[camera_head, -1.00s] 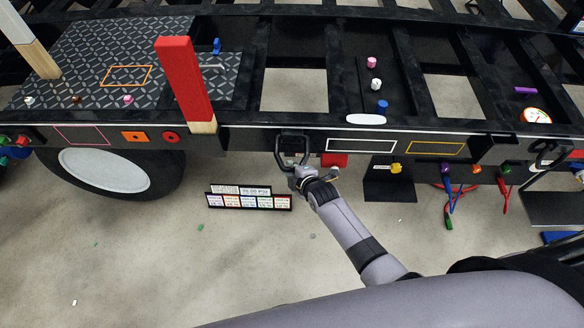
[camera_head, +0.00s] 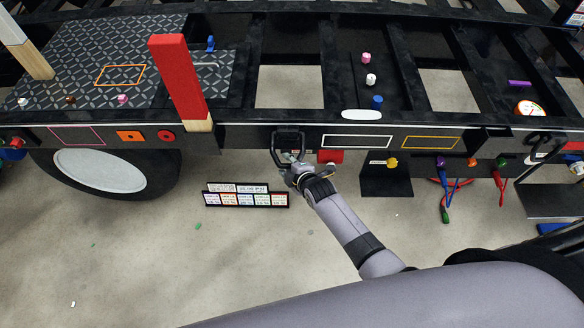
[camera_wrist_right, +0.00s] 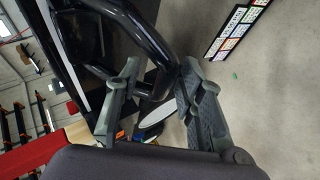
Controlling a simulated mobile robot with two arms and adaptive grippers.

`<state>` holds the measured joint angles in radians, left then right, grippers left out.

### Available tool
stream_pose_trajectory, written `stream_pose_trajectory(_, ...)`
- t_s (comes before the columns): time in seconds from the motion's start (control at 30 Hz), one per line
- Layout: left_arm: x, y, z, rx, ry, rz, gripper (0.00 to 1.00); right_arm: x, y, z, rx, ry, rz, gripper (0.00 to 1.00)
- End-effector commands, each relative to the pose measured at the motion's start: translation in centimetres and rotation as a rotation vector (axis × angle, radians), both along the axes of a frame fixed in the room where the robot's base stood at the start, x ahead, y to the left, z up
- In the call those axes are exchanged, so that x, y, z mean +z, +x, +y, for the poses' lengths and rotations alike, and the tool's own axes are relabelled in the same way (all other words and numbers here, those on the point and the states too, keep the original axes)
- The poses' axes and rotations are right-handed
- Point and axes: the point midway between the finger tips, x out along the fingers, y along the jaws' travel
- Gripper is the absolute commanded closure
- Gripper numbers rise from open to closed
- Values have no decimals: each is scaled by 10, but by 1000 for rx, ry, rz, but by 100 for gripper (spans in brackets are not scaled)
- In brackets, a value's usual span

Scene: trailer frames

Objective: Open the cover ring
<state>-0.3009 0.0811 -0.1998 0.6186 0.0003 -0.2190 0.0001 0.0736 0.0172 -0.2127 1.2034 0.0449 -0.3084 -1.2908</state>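The cover ring, a black rounded loop (camera_head: 276,143), hangs on the front side of the black trailer frame, left of the white outlined rectangle. It also shows large and close in the right wrist view (camera_wrist_right: 149,38). My right gripper (camera_head: 289,160) is at the lower part of the ring. In the right wrist view its two fingers (camera_wrist_right: 158,84) are spread apart, with part of the black loop between them. I cannot tell whether either finger touches it. The ring's far end is partly hidden by the fingers. My left gripper is in neither current view.
The trailer frame's long side beam (camera_head: 240,137) runs across the view. A red post (camera_head: 178,75) stands up left of the ring. A red block (camera_head: 330,156) sits just right of it. A label board (camera_head: 246,199) is below left. Open floor lies below.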

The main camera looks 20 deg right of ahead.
Motion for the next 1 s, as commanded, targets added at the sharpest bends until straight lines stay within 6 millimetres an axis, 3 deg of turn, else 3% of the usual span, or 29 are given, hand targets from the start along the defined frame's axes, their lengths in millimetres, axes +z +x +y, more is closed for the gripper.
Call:
stream_pose_trajectory(0.17, 0, 1, 0, 0, 0, -1, 49, 9, -14, -4, 1, -3, -1, 64)
stream_pose_trajectory(0.63, 0, 1, -1, 0, -1, -2, 49, 56, -81, -17, 2, -1, -1, 64)
stream_pose_trajectory(1.0, 0, 1, -1, 0, -1, -2, 49, 68, -95, -20, 1, 1, 0, 64)
